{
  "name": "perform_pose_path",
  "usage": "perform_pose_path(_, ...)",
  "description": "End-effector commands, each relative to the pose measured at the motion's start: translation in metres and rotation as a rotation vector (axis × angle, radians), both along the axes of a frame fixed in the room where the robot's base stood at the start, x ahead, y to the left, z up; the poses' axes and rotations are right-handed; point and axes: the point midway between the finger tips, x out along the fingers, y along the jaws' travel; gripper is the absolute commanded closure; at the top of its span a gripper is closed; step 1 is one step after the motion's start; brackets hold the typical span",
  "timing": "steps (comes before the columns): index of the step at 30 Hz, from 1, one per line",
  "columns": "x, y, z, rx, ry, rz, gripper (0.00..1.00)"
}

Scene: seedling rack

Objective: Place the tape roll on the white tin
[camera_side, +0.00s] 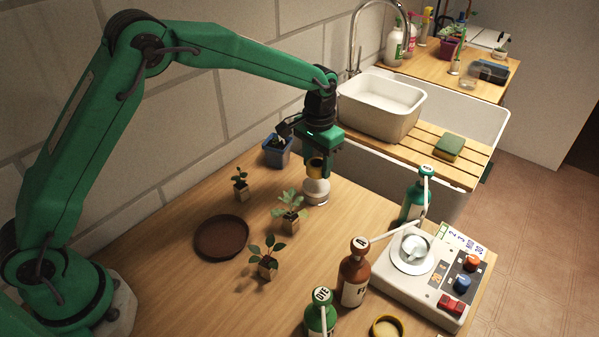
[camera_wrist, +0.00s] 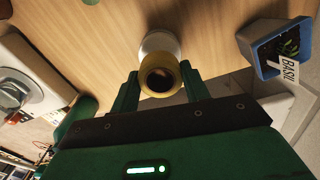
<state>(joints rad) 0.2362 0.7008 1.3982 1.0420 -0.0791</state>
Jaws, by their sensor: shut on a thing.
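My gripper (camera_side: 317,160) is shut on the yellow tape roll (camera_side: 316,173). In the wrist view, the tape roll (camera_wrist: 160,59) sits between the two green fingers of my gripper (camera_wrist: 160,72), its dark hole facing the camera. The white tin (camera_side: 315,192) stands on the wooden bench directly below the roll in the side view. In the wrist view, the tin (camera_wrist: 158,41) shows just beyond the roll, which partly hides it. I cannot tell whether the roll touches the tin.
A blue pot (camera_side: 278,157) labelled basil stands behind my gripper. Several seedlings, including a leafy one (camera_side: 289,214), stand left of the tin. A brown saucer (camera_side: 222,238), bottles such as the brown one (camera_side: 353,282) and a white machine (camera_side: 400,279) occupy the front. A sink (camera_side: 382,108) lies behind.

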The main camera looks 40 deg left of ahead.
Motion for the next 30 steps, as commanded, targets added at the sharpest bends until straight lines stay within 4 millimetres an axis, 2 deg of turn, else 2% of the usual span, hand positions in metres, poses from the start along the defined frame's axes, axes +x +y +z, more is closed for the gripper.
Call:
perform_pose_path(9, 0.0, 0.0, -0.032, 0.0, 0.001, 0.0, 0.76)
perform_pose_path(23, 0.0, 0.0, -0.038, 0.0, 0.001, 0.0, 0.76)
perform_pose_path(24, 0.0, 0.0, -0.038, 0.0, 0.001, 0.0, 0.52)
perform_pose_path(27, 0.0, 0.0, -0.038, 0.0, 0.001, 0.0, 0.33)
perform_pose_path(30, 0.0, 0.0, -0.038, 0.0, 0.001, 0.0, 0.32)
